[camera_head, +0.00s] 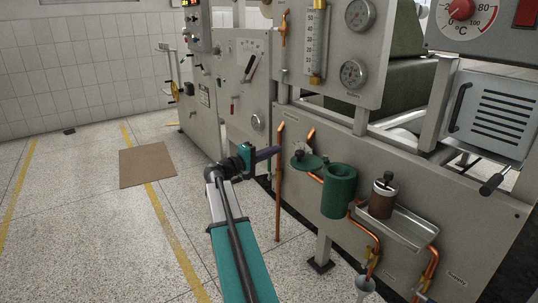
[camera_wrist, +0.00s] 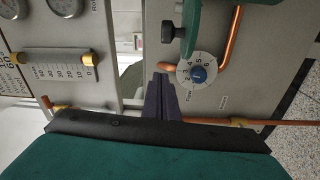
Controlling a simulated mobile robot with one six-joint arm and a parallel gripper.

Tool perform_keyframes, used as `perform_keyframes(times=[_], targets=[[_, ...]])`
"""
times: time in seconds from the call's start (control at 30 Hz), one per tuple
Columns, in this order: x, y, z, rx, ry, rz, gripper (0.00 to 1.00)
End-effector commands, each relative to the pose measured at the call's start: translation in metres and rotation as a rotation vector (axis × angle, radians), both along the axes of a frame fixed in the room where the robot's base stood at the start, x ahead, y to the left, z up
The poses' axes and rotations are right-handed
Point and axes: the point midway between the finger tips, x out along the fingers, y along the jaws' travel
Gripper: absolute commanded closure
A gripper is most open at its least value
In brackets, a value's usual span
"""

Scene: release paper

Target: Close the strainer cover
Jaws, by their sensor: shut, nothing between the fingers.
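The strainer (camera_head: 338,192) is a green upright cylinder mounted on the grey machine panel, and its round mouth faces up. Its green cover (camera_head: 308,163) is swung aside to the left of the mouth, so the strainer stands open. In the wrist view a green part with a black knob, apparently the cover (camera_wrist: 207,28), shows at the top. My gripper (camera_head: 278,151) has purple fingers, is shut and empty, and is left of the cover, apart from it. Its shut fingers also show in the wrist view (camera_wrist: 163,80), pointing near a white numbered dial.
The white dial (camera_wrist: 197,72) with a blue knob sits behind the cover. Copper pipes (camera_head: 278,200) run along the panel near my gripper. A brown-bodied jar (camera_head: 382,198) stands on a metal tray (camera_head: 408,229) right of the strainer. Floor at left is open around a brown mat (camera_head: 146,165).

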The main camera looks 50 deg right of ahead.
Motion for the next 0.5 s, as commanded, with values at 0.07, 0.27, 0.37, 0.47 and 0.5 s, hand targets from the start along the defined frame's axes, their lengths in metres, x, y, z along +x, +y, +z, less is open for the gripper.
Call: perform_keyframes(times=[0.07, 0.27, 0.37, 0.47, 0.5], targets=[[-0.002, -0.012, 0.000, 0.000, 0.000, -0.001, 1.00], [-0.010, -0.038, 0.001, 0.000, 0.000, -0.001, 1.00], [-0.012, -0.048, 0.001, 0.000, -0.001, -0.001, 1.00], [-0.015, -0.058, 0.002, 0.001, -0.001, 0.000, 1.00], [-0.016, -0.062, 0.002, 0.000, -0.001, -0.001, 1.00]])
